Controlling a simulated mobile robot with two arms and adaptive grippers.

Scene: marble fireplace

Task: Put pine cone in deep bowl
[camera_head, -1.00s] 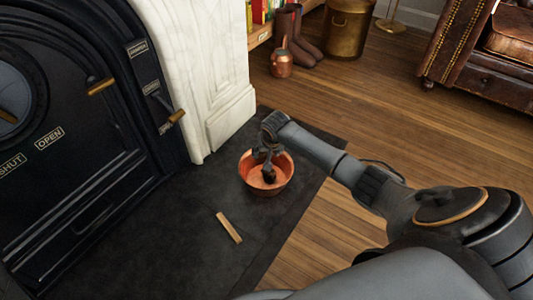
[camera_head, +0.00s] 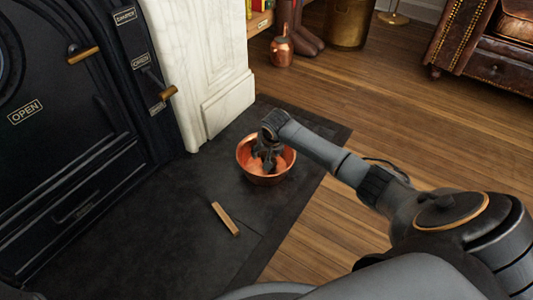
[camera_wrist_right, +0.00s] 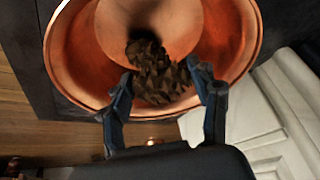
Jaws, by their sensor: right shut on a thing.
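The copper deep bowl (camera_head: 245,165) stands on the dark hearth slab, and its rim also shows in the right wrist view (camera_wrist_right: 72,75). My right gripper (camera_head: 268,163) reaches down inside the bowl. In the right wrist view its two fingers (camera_wrist_right: 163,88) are closed on the brown, scaly pine cone (camera_wrist_right: 160,82), one finger on each side. The pine cone is within the bowl's opening; whether it touches the bottom I cannot tell. In the head view the gripper hides most of it. My left gripper is not in view.
A small wooden stick (camera_head: 226,219) lies on the hearth slab (camera_head: 150,220) in front of the bowl. The black stove (camera_head: 60,150) and white marble surround (camera_head: 205,70) stand to the left. A copper watering can (camera_head: 281,50) is farther back. Wooden floor (camera_head: 400,120) is open at right.

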